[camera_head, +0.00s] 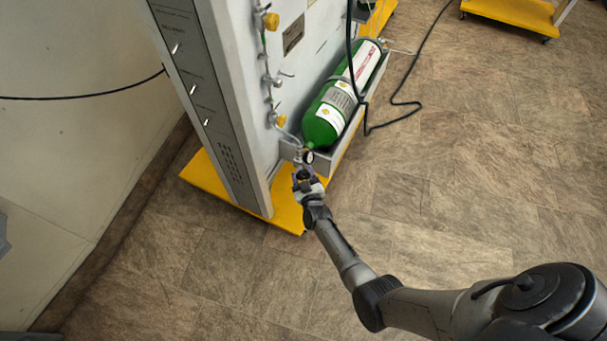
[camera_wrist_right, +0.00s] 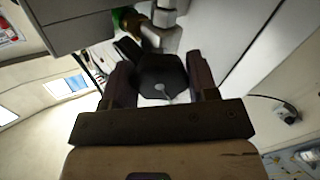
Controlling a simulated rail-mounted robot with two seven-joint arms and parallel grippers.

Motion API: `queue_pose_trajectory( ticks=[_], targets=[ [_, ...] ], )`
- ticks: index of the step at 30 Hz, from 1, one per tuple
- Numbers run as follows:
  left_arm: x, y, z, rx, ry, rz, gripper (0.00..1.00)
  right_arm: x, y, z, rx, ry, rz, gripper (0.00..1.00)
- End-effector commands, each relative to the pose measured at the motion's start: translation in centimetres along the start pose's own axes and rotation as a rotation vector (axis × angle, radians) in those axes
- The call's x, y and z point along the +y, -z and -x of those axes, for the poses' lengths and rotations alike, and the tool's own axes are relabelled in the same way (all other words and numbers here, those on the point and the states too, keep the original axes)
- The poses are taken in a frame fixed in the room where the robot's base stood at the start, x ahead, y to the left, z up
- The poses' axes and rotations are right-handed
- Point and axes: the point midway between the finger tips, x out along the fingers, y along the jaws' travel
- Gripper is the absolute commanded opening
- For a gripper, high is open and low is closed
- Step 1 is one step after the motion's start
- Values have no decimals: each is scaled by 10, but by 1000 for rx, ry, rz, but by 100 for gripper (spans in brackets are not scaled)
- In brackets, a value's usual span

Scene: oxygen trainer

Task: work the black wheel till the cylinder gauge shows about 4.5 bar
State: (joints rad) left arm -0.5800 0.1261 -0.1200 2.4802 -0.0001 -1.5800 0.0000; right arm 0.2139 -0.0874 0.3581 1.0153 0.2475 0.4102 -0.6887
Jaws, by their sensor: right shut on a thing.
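The green cylinder (camera_head: 328,117) lies tilted in a grey tray on the side of the trainer panel, its neck toward me. The small round cylinder gauge (camera_head: 309,157) sits at the neck; its needle and numbers are too small to read. My right gripper (camera_head: 306,180) is at the valve just below the gauge. In the right wrist view the black wheel (camera_wrist_right: 162,72) is between the two fingers of my right gripper (camera_wrist_right: 162,88), which is shut on it. In the head view the gripper mostly hides the wheel. My left gripper is not in view.
The grey panel (camera_head: 237,100) stands on a yellow base (camera_head: 287,214) close beside my right gripper. Yellow-knobbed fittings (camera_head: 271,21) run up its face. A black hose (camera_head: 366,118) hangs by the cylinder and trails on the floor.

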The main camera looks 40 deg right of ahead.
Motion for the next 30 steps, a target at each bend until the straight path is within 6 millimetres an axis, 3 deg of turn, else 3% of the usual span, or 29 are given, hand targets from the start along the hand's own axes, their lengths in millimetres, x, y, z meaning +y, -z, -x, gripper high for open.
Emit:
queue_pose_trajectory(
  ticks=[7,8,15,24,30],
  targets=[
    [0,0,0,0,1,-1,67,0,0,0,0,-1,-1,30],
    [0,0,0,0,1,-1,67,0,0,0,0,-1,-1,56],
    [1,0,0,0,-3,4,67,0,0,0,0,0,-1,79],
    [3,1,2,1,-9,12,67,0,0,3,-1,0,-1,79],
    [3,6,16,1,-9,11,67,1,3,30,-3,1,-2,79]
  ],
)
